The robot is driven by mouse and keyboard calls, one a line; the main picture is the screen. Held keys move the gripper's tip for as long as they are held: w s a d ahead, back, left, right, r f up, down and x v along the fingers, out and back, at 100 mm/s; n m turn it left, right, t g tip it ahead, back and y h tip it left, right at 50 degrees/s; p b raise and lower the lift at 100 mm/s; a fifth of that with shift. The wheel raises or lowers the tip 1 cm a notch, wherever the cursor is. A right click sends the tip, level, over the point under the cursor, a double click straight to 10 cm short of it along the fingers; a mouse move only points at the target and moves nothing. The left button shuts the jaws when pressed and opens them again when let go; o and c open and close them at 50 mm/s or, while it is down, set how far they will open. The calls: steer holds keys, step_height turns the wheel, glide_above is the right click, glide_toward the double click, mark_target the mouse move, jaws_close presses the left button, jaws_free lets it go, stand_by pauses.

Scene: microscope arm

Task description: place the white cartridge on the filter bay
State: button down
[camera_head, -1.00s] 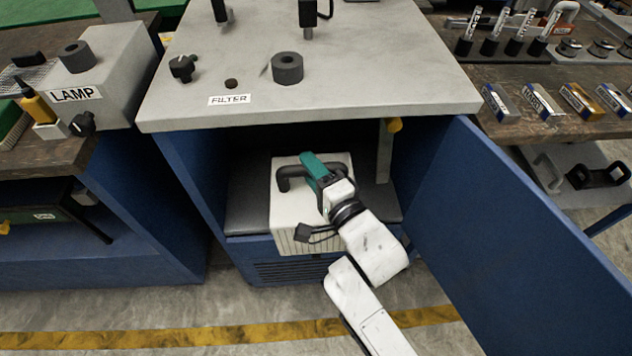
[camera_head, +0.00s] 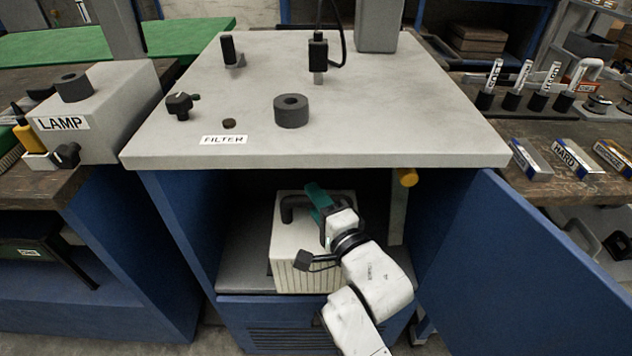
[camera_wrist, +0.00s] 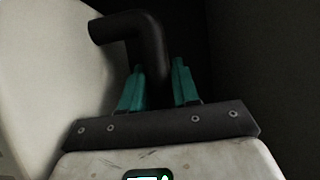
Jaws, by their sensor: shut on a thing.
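The white cartridge (camera_head: 300,250) is a ribbed white box with a dark handle (camera_head: 290,206) on its upper side. It is inside the open blue cabinet under the FILTER label (camera_head: 225,139), the likely filter bay, over the grey shelf (camera_head: 235,270). I cannot tell whether its base touches the shelf. My gripper (camera_head: 318,200), with teal fingers, is shut on the handle. In the wrist view, the fingers of my gripper (camera_wrist: 158,88) stand on both sides of the dark handle (camera_wrist: 140,35), with the cartridge's pale face (camera_wrist: 50,70) to the left.
The grey countertop (camera_head: 400,130) overhangs the bay close above the cartridge. The blue door (camera_head: 550,260) stands open at the right. A yellow knob (camera_head: 408,177) hangs under the countertop's edge. Bare shelf shows left of the cartridge.

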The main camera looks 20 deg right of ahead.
steer(key=w+d+b, duration=0.1)
steer(key=w+d, duration=0.1)
steer(key=w, duration=0.5)
steer(key=w+d+b, duration=0.2)
steer(key=w+d, duration=0.1)
steer(key=w, duration=0.4)
step_height(320, 180, down, 7)
steer(key=b, duration=0.2)
steer(key=shift+a+r+b, duration=0.15)
steer(key=shift+a+b, duration=0.05)
steer(key=shift+b, duration=0.2)
steer(key=shift+w, duration=0.1)
steer(key=c, duration=0.8)
jaws_free()
steer(key=shift+f, duration=0.25)
steer(key=shift+r, duration=0.1)
steer(key=s, duration=0.4)
steer(key=s+d+p, duration=0.1)
steer(key=s, duration=0.3)
steer(key=s+d+p, duration=0.1)
steer(key=s, duration=0.3)
